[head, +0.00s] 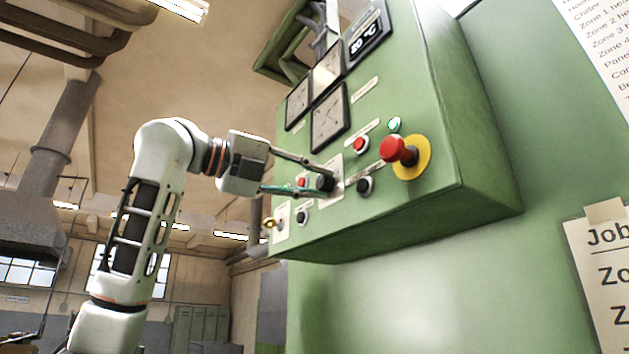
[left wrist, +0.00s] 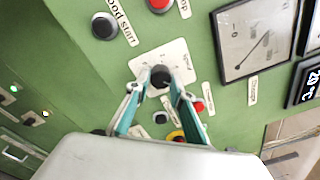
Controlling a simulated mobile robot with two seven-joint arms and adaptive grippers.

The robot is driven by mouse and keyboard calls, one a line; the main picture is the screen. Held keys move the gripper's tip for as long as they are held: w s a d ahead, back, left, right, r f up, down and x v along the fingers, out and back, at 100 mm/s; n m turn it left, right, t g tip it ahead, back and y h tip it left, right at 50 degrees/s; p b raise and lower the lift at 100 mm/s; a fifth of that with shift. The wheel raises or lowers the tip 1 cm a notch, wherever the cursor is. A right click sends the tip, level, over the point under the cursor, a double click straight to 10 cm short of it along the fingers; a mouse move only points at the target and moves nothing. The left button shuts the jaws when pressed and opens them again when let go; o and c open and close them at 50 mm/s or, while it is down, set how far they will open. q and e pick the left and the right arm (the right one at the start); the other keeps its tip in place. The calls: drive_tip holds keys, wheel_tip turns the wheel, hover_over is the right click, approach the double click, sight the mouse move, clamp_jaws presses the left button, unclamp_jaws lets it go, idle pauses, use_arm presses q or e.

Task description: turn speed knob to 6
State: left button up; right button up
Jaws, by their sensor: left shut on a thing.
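The speed knob (head: 325,183) is a small black knob on a pale scale plate on the green control box. In the left wrist view the knob (left wrist: 160,75) sits between the two fingertips, with part of the plate (left wrist: 172,55) showing around it. My left gripper (head: 326,182) reaches in from the left and is shut on the knob, a finger on either side. The scale numbers are too small to read, so I cannot tell the knob's setting. My right gripper is not in view.
A red emergency button (head: 393,149) on a yellow disc juts out right of the knob. Red (head: 361,145) and black (head: 365,186) push buttons sit close by. Square gauges (head: 329,118) are above. Open room lies left of the box.

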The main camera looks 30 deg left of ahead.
use_arm(q)
drive_tip(key=shift+m, duration=1.2)
drive_tip(key=o, duration=1.1)
drive_tip(key=v, duration=1.2)
